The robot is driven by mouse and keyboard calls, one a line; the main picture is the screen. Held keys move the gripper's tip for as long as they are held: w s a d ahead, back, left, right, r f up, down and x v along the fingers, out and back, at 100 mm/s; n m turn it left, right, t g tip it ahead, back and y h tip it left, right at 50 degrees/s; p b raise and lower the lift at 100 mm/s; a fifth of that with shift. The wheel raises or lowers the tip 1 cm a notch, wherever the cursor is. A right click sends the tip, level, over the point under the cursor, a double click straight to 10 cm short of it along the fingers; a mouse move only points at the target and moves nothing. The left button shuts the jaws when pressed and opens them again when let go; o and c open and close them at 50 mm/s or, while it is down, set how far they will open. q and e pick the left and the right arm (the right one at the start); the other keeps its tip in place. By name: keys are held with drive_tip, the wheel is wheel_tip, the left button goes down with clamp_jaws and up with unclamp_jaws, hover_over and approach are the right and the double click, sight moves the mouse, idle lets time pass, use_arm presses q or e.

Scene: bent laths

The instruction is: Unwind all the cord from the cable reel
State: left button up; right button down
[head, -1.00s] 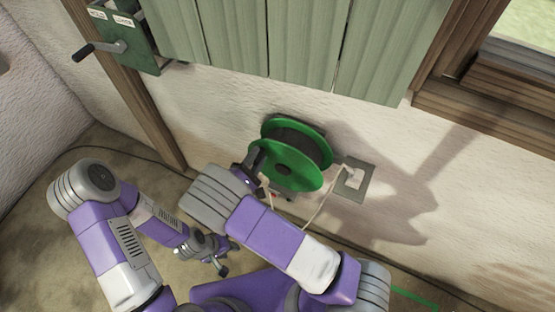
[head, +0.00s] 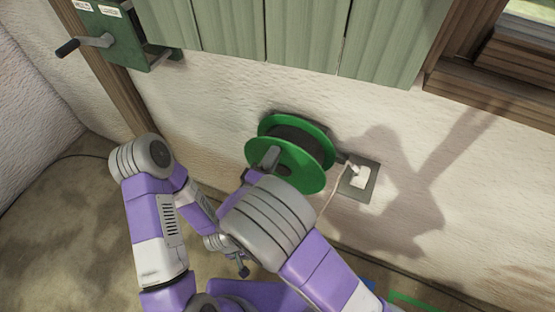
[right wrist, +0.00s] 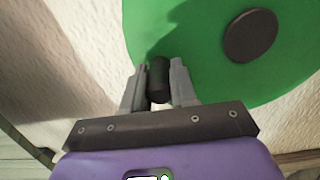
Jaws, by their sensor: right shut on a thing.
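The cable reel (head: 290,165) has green flanges and a dark drum and is mounted on the wall. Whether cord is wound on the drum is hard to tell. My right gripper (head: 267,160) is at the front flange. In the right wrist view, its fingers (right wrist: 159,82) are shut on a dark cylindrical handle (right wrist: 159,72), in front of the green flange beside the dark hub (right wrist: 251,36). A pale cord (head: 334,188) runs from the wall socket plate (head: 369,186) down behind my right arm. My left gripper (head: 241,264) hangs low over the floor, its fingers unclear.
A green box (head: 113,36) with a crank (head: 85,45) is on a wooden post at upper left. Green shutter slats (head: 300,40) hang above the reel. A wooden window sill (head: 480,95) is at right. A dark cable (head: 85,156) lies at the floor's left edge.

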idle(0.4)
drive_tip(key=c, duration=0.9)
unclamp_jaws()
drive_tip(key=p+v, duration=0.1)
drive_tip(key=v, duration=0.6)
drive_tip(key=shift+s, duration=0.3)
